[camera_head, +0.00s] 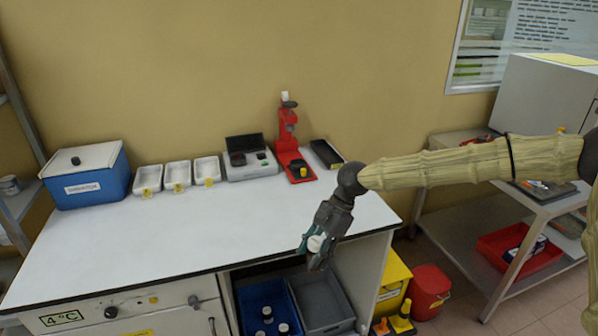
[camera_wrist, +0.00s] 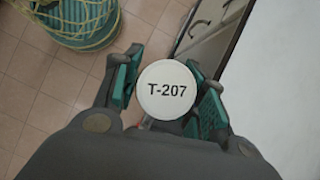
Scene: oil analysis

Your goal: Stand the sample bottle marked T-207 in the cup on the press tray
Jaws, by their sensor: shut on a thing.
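The sample bottle (camera_wrist: 167,90) shows its round white cap marked T-207 in the wrist view. My gripper (camera_head: 316,246) is shut on it, with a green-padded finger on each side of the cap. In the head view the bottle's white top (camera_head: 315,243) shows between the fingers, in front of the bench's front edge. The bottle's body is mostly hidden. The red press (camera_head: 288,130) stands at the back of the bench, far from my gripper. A dark cup with a yellow part (camera_head: 299,170) sits on its red tray (camera_head: 304,180); the cup's inside is too small to make out.
Left of the press are a grey device (camera_head: 250,165), several white trays (camera_head: 178,175) and a blue cooler (camera_head: 87,177). A black tray (camera_head: 327,153) lies right of it. The bench (camera_head: 190,230) is clear in front. Below, a blue crate (camera_head: 262,300) holds several bottles beside a grey crate (camera_head: 322,300).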

